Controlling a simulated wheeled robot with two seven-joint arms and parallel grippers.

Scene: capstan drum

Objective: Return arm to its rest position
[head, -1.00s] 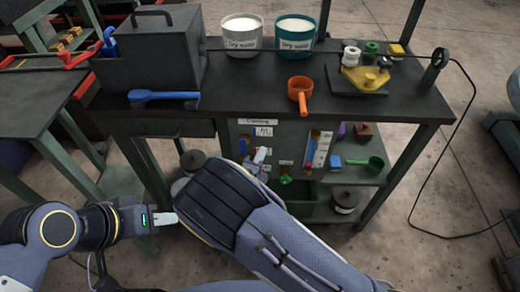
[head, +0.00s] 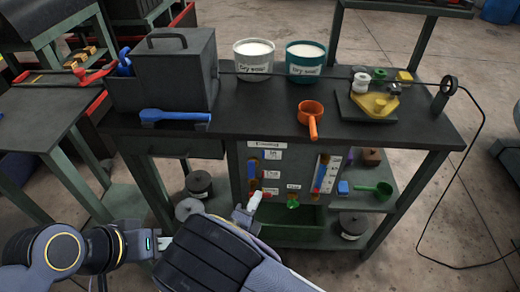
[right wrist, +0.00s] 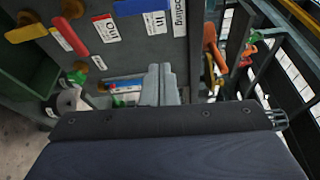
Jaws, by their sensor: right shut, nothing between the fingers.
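My right arm (head: 215,258) comes in from the bottom, and its gripper (head: 256,201) is low in front of the bench's valve panel (head: 305,165). In the right wrist view the right gripper's fingers (right wrist: 162,84) are together and empty, with the labelled panel beyond them. I cannot tell whether they touch the panel. My left gripper (head: 163,243) is at the lower left of the head view, below the bench, and the right arm partly hides it. Its opening cannot be made out.
The dark workbench (head: 260,118) holds a grey box (head: 180,70), two labelled buckets and an orange scoop (head: 310,115). Coloured valve handles, including a red one (right wrist: 69,36), stick out of the panel. Canisters stand below. Open floor lies right of the bench.

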